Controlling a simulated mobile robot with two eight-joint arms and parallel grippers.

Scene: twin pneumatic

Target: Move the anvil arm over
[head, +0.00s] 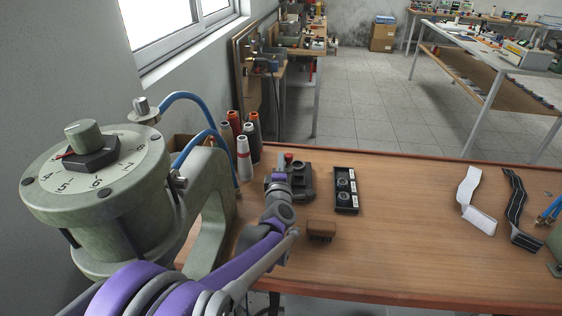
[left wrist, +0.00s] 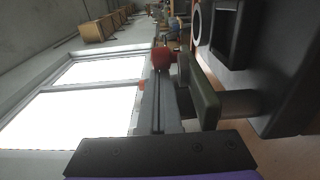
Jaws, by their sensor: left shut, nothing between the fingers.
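My left gripper (head: 281,178) is over the black press base at the back of the table, seen from behind. In the left wrist view its grey fingers (left wrist: 157,98) are together and empty. A grey-green bar (left wrist: 206,95), which looks like the anvil arm, stands just right of the fingers; I cannot tell if they touch. It joins a black body (left wrist: 275,90) by a short grey cylinder. A red knob (left wrist: 162,58) shows just past the fingertips, and also in the head view (head: 288,156). My arm hides part of the black base (head: 303,178). My right gripper is out of view.
A big green press head (head: 95,190) with a numbered dial and blue hoses fills the left. Thread cones (head: 244,158) stand behind. A black die tray (head: 346,189), a brown block (head: 321,229) and two straps (head: 474,203) lie on the table. The middle right is clear.

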